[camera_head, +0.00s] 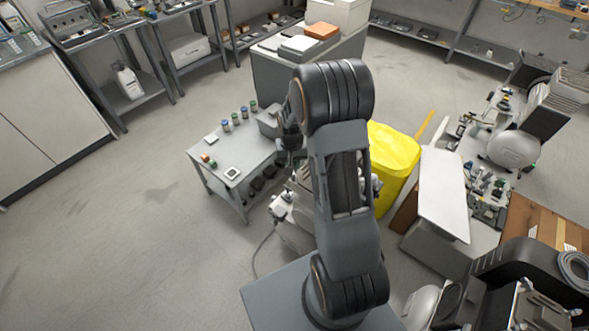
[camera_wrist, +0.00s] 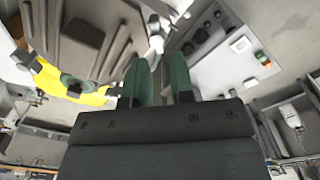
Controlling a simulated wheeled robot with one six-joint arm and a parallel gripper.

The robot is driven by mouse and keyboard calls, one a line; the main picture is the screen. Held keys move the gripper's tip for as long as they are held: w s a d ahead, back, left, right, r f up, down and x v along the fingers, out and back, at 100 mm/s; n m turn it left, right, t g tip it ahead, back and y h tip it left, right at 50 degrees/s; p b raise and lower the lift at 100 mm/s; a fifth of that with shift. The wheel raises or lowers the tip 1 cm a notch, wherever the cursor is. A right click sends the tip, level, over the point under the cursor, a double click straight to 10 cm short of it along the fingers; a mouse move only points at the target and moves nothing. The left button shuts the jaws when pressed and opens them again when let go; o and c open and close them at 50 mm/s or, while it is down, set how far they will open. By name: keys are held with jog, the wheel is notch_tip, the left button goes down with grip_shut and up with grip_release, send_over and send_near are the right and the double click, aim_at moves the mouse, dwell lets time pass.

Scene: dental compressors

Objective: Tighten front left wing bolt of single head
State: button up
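My gripper (camera_wrist: 161,64) shows in the wrist view as two green fingers with a clear gap between them and nothing held. Beyond the fingertips is a small pale metal fitting (camera_wrist: 156,42), apart from them as far as I can tell. A grey ribbed machine body (camera_wrist: 75,35) fills the upper left of the wrist view. In the head view a compressor (camera_head: 280,208) stands behind my arm and is mostly hidden by it. I cannot make out the front left wing bolt in either view, nor tell which machine is the single head. My gripper is mostly hidden in the head view.
A small grey table (camera_head: 205,180) with jars and small parts stands left of my arm. A yellow bin (camera_head: 393,150) stands to its right, near a white panel (camera_head: 442,190). Another machine (camera_head: 515,148) is at far right. The floor at left (camera_head: 110,240) is clear.

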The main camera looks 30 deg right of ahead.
jog(key=shift+f, duration=2.1)
